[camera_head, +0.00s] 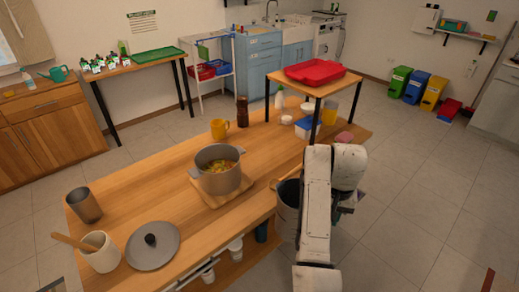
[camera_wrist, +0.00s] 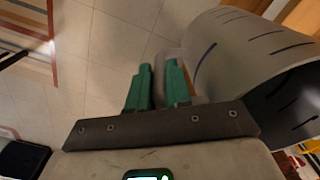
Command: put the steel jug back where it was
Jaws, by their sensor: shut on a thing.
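The steel jug (camera_wrist: 240,45) fills the upper right of the wrist view, a grey cylinder with dark graduation marks, tilted in the picture. My gripper (camera_wrist: 160,72) has green fingers closed on the jug's handle, beside the jug's wall. In the head view the jug (camera_head: 288,203) shows partly behind my white arm, at the near right edge of the wooden table (camera_head: 145,195). My arm hides the fingers there. I cannot tell whether the jug touches anything besides my gripper.
A pot of food (camera_head: 219,178) stands on a wooden board mid-table. A lid (camera_head: 152,248), a crock with a spoon (camera_head: 101,255) and a metal cup (camera_head: 84,206) stand at the left. A raised shelf with a red tray (camera_head: 315,73) stands at the far right end.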

